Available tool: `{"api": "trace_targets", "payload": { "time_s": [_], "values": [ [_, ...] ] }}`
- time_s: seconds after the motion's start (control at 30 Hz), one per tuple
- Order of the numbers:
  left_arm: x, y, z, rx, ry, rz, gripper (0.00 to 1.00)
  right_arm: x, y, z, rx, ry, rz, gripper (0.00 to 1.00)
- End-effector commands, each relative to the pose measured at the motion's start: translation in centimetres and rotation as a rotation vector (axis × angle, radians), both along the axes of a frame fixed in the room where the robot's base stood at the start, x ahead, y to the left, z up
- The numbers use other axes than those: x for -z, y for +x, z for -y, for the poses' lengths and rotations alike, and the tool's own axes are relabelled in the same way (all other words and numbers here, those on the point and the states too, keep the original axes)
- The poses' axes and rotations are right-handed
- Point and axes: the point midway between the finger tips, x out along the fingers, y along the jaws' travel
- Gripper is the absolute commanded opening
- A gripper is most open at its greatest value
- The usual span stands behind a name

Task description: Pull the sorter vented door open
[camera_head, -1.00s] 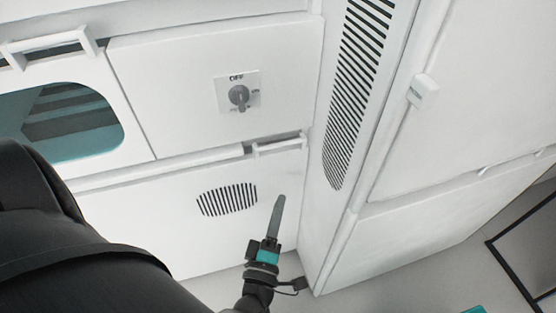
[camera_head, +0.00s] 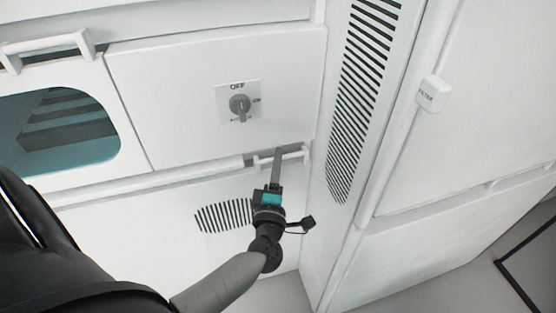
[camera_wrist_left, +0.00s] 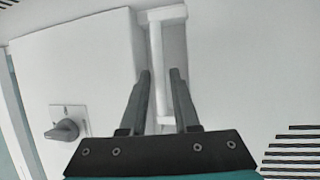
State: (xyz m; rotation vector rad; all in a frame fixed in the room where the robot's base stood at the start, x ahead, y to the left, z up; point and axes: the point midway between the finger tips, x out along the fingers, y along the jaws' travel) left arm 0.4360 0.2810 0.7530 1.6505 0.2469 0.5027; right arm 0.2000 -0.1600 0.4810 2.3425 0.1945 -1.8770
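The sorter vented door (camera_head: 150,225) is a white lower panel with an oval vent of black slots, and it looks shut. Its white bar handle (camera_head: 294,155) is at the top right of the panel. My left gripper (camera_head: 278,152) reaches up to this handle from below. In the left wrist view the two fingers (camera_wrist_left: 160,76) are apart, with the handle bar (camera_wrist_left: 156,50) showing between and beyond their tips. I cannot tell how deep the bar sits between them. My right gripper is not in view.
Above the door is a white panel with an OFF rotary switch (camera_head: 239,104). A teal-lined window (camera_head: 65,135) is at the left. A tall vented column (camera_head: 365,85) stands close to the handle's right. Grey floor lies below.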

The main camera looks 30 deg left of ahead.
Motion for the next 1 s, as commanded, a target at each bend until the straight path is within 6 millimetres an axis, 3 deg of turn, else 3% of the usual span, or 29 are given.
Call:
{"api": "trace_targets", "payload": {
  "time_s": [0.13,0.43,0.7,1.0],
  "values": [
    [-0.18,1.0,-0.53,0.0,0.001,0.0,0.3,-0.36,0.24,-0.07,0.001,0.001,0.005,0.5],
    [-0.25,1.17,-0.62,0.0,0.001,0.0,0.3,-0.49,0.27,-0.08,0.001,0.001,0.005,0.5],
    [-0.23,1.15,-0.6,0.0,0.001,0.0,0.02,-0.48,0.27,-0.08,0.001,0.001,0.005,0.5],
    [-0.23,1.14,-0.58,0.0,0.0,-0.001,0.0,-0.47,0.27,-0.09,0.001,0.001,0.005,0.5]
  ]
}}
